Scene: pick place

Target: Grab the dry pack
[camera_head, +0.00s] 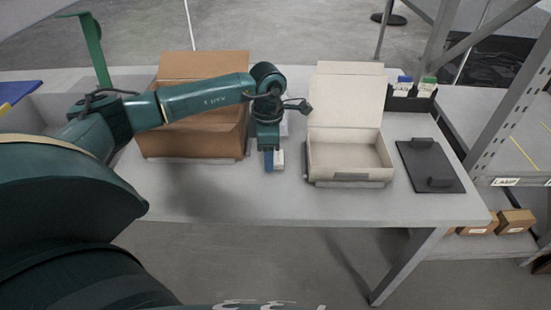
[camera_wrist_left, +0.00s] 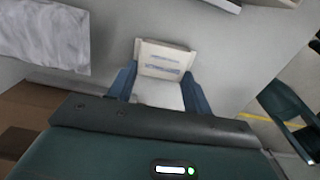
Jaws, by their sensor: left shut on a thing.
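The dry pack (camera_wrist_left: 166,60) is a small white packet with blue printed lines. In the left wrist view it sits between the two blue fingers of my left gripper (camera_wrist_left: 161,88), which is shut on it. In the head view my left gripper (camera_head: 269,160) points down over the table, between the brown box and the open white box. A small white part of the dry pack (camera_head: 279,160) shows beside the blue fingers. I cannot tell whether the pack touches the table. My right gripper is not in view.
The brown cardboard box (camera_head: 190,143) stands left of the gripper, partly behind my arm. The open white box (camera_head: 345,155) stands to the right, its lid up. A dark flat plate with a handle (camera_head: 430,166) lies farther right. The table front (camera_head: 230,205) is clear.

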